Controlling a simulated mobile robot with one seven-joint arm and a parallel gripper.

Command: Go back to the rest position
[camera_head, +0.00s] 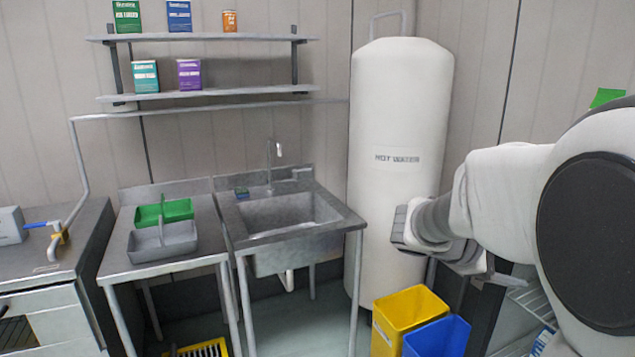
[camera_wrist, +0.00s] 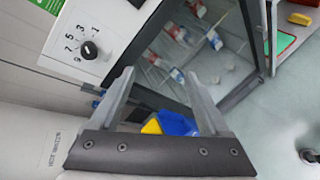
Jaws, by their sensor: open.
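My arm reaches in from the right edge in the head view, with my gripper (camera_head: 478,268) at its end, in front of the white hot water tank (camera_head: 400,130). In the wrist view my gripper (camera_wrist: 158,95) shows two grey fingers spread apart with nothing between them. Behind the fingers in that view is an appliance with a glass door (camera_wrist: 205,60) and a numbered dial (camera_wrist: 89,50). The gripper touches nothing that I can see. Part of it is hidden behind my own arm in the head view.
A yellow bin (camera_head: 408,312) and a blue bin (camera_head: 437,338) stand on the floor below the gripper. A metal sink (camera_head: 290,215) is left of the tank. A side table holds a green tote (camera_head: 165,212) and a grey tote (camera_head: 163,241). Shelves (camera_head: 205,94) hold several boxes.

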